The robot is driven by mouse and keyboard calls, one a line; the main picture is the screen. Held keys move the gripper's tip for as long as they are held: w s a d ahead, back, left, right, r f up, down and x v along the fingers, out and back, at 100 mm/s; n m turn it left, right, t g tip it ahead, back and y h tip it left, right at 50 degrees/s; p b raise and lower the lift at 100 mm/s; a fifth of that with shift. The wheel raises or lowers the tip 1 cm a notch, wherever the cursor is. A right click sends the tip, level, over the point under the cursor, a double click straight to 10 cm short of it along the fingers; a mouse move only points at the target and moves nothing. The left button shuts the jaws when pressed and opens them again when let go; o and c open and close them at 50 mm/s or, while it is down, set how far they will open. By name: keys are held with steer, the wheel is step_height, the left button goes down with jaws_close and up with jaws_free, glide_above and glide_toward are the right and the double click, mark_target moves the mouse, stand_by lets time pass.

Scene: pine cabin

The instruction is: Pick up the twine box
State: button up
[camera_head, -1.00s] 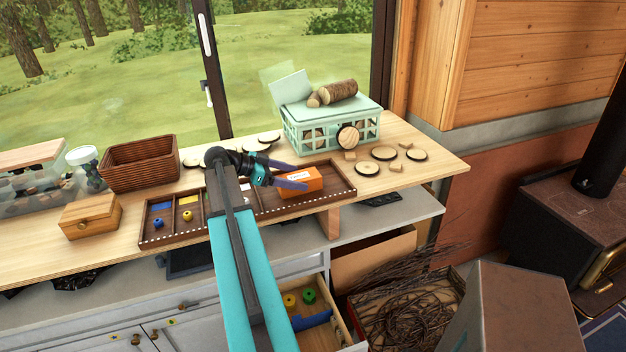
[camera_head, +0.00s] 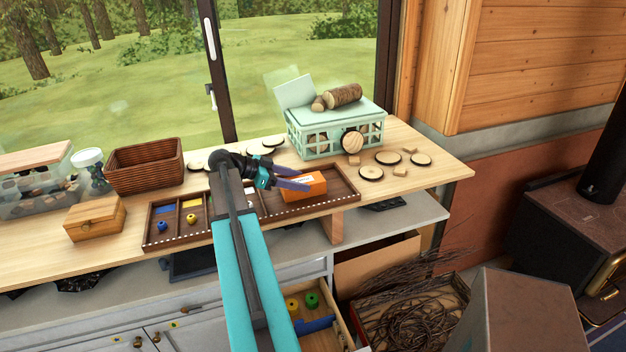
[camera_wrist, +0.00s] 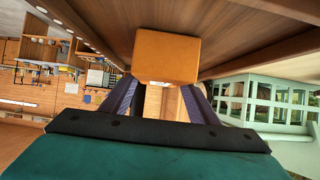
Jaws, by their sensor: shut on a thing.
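The twine box is an orange box (camera_head: 304,187) with a white label, in the right part of the dark wooden sorting tray (camera_head: 338,196) on the bench. My gripper (camera_head: 296,184) reaches it from the left, with its purple fingers at the box. In the wrist view the orange box (camera_wrist: 166,57) sits between the two fingertips, and my gripper (camera_wrist: 164,88) is shut on it. The box is in or just over the tray; I cannot tell whether it touches the tray floor.
A pale green crate (camera_head: 318,140) with logs on its lid stands behind the tray. Wood slices (camera_head: 388,158) lie to the right. A wicker basket (camera_head: 146,166) and a small wooden box (camera_head: 95,218) stand at left. An open drawer (camera_head: 335,325) is below the bench.

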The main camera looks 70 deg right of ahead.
steer(key=shift+r, duration=0.15)
steer(key=shift+r+b, duration=1.05)
steer(key=shift+r, duration=0.5)
steer(key=s+a+b, duration=0.2)
steer(key=a, duration=0.5)
steer(key=s+a+r+b, duration=0.1)
steer(key=s+a+b, duration=0.1)
steer(key=a, duration=0.6)
steer(key=shift+s+a+r+b, duration=0.2)
steer(key=shift+s+r+b, duration=0.1)
steer(key=shift+b, duration=0.1)
steer(key=shift+w, duration=0.1)
